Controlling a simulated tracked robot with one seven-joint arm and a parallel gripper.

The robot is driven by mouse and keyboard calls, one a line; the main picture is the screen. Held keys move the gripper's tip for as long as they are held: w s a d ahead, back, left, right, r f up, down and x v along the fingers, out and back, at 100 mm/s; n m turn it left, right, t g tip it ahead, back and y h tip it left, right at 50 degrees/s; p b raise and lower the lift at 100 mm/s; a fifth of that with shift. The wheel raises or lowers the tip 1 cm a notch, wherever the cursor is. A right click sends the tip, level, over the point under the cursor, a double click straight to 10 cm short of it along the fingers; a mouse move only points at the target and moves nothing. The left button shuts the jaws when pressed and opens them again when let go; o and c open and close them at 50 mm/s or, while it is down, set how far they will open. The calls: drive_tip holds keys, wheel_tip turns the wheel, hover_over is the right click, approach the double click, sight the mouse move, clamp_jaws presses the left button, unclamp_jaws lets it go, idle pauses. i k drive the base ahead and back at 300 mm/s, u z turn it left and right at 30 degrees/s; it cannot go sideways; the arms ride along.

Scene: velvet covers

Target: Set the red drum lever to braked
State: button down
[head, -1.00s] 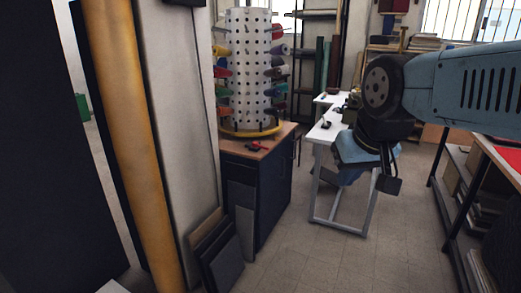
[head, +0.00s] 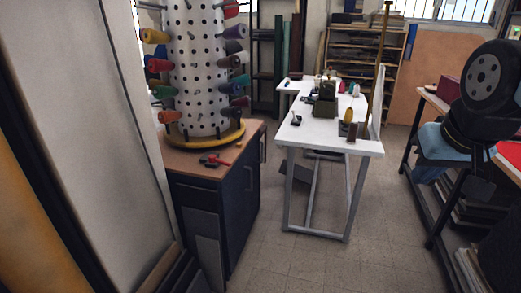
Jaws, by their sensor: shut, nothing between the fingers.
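The drum (head: 195,70) is a white perforated cylinder with coloured spools on pegs. It stands on a yellow ring base on the wooden top of a dark cabinet (head: 238,210). The small red lever (head: 219,161), with a black part beside it, lies low at the front of that top, just in front of the ring. Its red end points right; I cannot tell its setting at this size. My gripper (head: 481,190) hangs at the right edge of the view, shut and empty, far from the lever and apart from it.
A white pillar (head: 85,110) and leaning dark panels (head: 165,275) stand close at the left. A white table (head: 340,140) with small items is beyond the cabinet. A bench (head: 430,100) with shelves runs along the right. The tiled floor (head: 270,265) between is clear.

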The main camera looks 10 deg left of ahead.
sight(213, 158)
drive_tip(key=u, duration=0.15)
drive_tip(key=i, duration=1.4)
drive_tip(key=u, duration=0.7)
drive_tip(key=k, duration=0.95)
drive_tip(key=u, duration=0.15)
drive_tip(key=i, duration=0.95)
drive_tip(key=z, duration=0.05)
